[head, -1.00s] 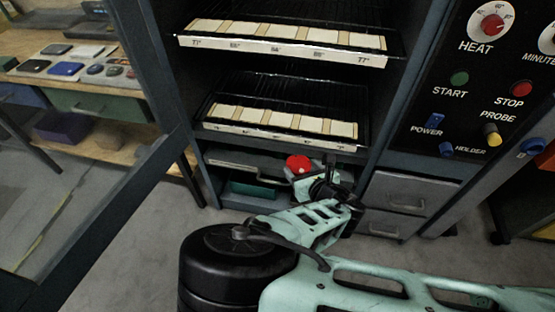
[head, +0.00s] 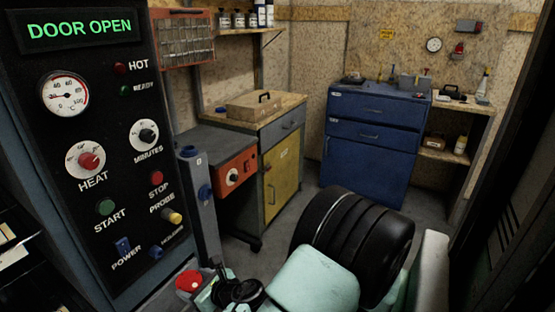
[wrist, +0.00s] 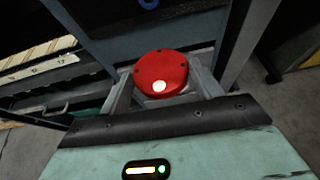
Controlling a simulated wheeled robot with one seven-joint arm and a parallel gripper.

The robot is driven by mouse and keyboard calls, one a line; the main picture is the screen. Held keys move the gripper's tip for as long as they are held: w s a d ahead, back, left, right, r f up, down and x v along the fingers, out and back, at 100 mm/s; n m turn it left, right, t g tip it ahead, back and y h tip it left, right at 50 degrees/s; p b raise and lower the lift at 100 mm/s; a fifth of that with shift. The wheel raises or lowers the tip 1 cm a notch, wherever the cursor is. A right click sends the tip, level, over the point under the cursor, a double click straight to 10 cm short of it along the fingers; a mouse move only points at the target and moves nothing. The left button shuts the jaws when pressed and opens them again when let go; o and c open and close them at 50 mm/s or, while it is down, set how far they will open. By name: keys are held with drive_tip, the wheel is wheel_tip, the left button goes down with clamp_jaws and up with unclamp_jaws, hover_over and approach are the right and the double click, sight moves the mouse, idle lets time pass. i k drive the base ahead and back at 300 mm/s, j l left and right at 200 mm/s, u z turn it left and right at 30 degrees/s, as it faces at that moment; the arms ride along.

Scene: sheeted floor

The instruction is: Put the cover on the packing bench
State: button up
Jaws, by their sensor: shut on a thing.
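A round red cover (wrist: 161,70) with small dark holes around its edge and one white spot sits between the fingers of my gripper (wrist: 164,86) in the wrist view. My gripper is shut on it and holds it off the floor. In the head view the cover (head: 188,281) shows at the bottom, in front of the oven's control panel, with my gripper (head: 204,284) partly hidden by my wrist. No label tells which bench is the packing bench. A wood-topped bench (head: 278,112) with a yellow door stands at the middle back.
A black control panel (head: 115,190) reading "DOOR OPEN" stands close at left. A wooden box with a handle (head: 255,106) sits on the wood-topped bench. A blue drawer cabinet (head: 368,150) stands right of it, with grey floor (head: 285,235) clear between.

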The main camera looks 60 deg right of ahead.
sight(286, 98)
drive_tip(key=i+l+z, duration=0.1)
drive_tip(key=l+z, duration=0.2)
drive_tip(key=i+l+z, duration=0.3)
drive_tip(key=l, duration=0.15)
drive_tip(key=i+l+z, duration=0.1)
drive_tip(key=l+z, duration=0.2)
drive_tip(key=i+l+z, duration=0.15)
drive_tip(key=i+l, duration=0.5)
drive_tip(key=l, duration=0.25)
drive_tip(key=i+l+z, duration=0.1)
drive_tip(key=i+l, duration=0.6)
drive_tip(key=l, duration=0.15)
